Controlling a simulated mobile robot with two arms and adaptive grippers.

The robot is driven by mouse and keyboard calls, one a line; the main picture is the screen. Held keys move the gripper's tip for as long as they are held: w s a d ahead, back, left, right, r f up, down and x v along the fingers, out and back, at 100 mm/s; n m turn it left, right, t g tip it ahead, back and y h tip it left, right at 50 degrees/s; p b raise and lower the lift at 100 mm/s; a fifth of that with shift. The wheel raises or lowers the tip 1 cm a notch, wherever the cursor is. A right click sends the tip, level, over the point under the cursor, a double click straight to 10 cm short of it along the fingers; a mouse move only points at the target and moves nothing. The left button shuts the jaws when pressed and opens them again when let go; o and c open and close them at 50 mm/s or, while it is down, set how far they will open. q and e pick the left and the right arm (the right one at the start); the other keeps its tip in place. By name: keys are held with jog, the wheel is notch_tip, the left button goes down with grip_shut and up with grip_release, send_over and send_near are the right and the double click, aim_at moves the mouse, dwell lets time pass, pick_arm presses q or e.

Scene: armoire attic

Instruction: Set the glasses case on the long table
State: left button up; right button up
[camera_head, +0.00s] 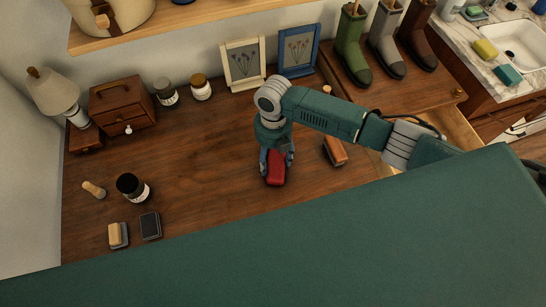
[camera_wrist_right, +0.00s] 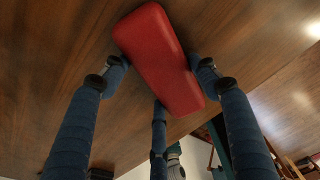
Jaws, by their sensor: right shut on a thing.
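The glasses case (camera_head: 276,172) is a red, rounded, oblong box. My right gripper (camera_head: 275,160) is shut on it, over the long wooden table (camera_head: 210,150). In the right wrist view the red case (camera_wrist_right: 160,60) lies between the blue fingers of my right gripper (camera_wrist_right: 158,85), with the wood surface behind it. I cannot tell whether the case touches the tabletop. My left gripper is not in view.
A brush (camera_head: 334,151) lies right of the case. A dark jar (camera_head: 132,187), a small brush (camera_head: 93,189) and blocks (camera_head: 118,235) stand at left. Two picture frames (camera_head: 243,64), jars (camera_head: 201,87) and a small drawer chest (camera_head: 122,105) line the back. The table's middle-left is clear.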

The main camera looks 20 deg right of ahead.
aim_at(273, 155)
jog(key=o, duration=1.2)
notch_tip(273, 155, up, 12)
jog(key=w+b, duration=0.1)
jog(key=shift+w+d+b, duration=0.2)
jog(key=shift+d+b, duration=0.05)
jog(key=shift+b, duration=0.05)
